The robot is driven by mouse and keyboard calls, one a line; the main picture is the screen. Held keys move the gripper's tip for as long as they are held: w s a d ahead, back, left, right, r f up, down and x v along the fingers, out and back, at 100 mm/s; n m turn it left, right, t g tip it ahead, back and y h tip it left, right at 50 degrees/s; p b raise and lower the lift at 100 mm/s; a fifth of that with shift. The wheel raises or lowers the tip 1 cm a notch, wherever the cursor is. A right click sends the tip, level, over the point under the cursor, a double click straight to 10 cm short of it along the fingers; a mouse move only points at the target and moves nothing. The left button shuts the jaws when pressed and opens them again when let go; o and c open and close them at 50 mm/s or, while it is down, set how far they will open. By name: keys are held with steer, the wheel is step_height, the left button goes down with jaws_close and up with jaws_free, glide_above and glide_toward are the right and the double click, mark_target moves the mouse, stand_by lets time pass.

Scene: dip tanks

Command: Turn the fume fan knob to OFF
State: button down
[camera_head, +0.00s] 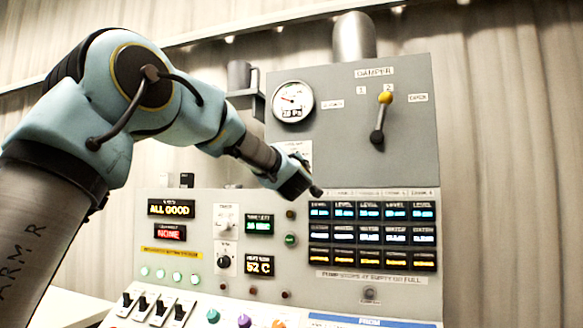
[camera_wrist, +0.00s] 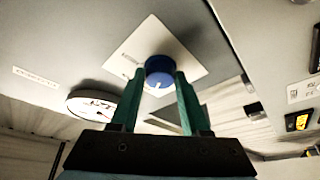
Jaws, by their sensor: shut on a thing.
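A blue knob (camera_wrist: 159,72) with a small white pointer mark sits on a white square plate (camera_wrist: 150,45) in the wrist view. My gripper (camera_wrist: 161,78) has its two green fingers on either side of the knob, shut on it. The plate's lettering is too blurred to read, so I cannot tell which setting the pointer marks. In the head view my gripper (camera_head: 312,190) is at the lower left of the grey upper panel, just below a white plate (camera_head: 300,150). The knob is hidden there behind my gripper and wrist.
A round pressure gauge (camera_head: 292,101) is above the plate and also shows in the wrist view (camera_wrist: 95,103). A damper lever (camera_head: 381,118) with a yellow ball stands to the right. Lit displays (camera_head: 371,235), switches (camera_head: 157,308) and coloured knobs (camera_head: 245,321) fill the console below.

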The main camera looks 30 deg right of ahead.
steer(key=shift+s+d+r+n+g+y+p, duration=0.15)
steer(key=shift+n+y+p, duration=0.3)
steer(key=shift+n, duration=0.8)
steer(key=shift+w+a+n+g+y+p, duration=0.15)
steer(key=shift+n+y+p, duration=0.3)
steer(key=shift+n, duration=0.75)
steer(key=shift+s+d+r+n+g+y+p, duration=0.1)
steer(key=shift+n+g+y+p, duration=0.15)
steer(key=shift+n+y, duration=0.7)
steer(key=shift+n+h, duration=0.35)
steer(key=shift+n, duration=0.15)
steer(key=shift+c, duration=1.9)
jaws_free()
steer(key=b+v, duration=0.3)
steer(key=v, duration=0.7)
steer(key=shift+s, duration=0.4)
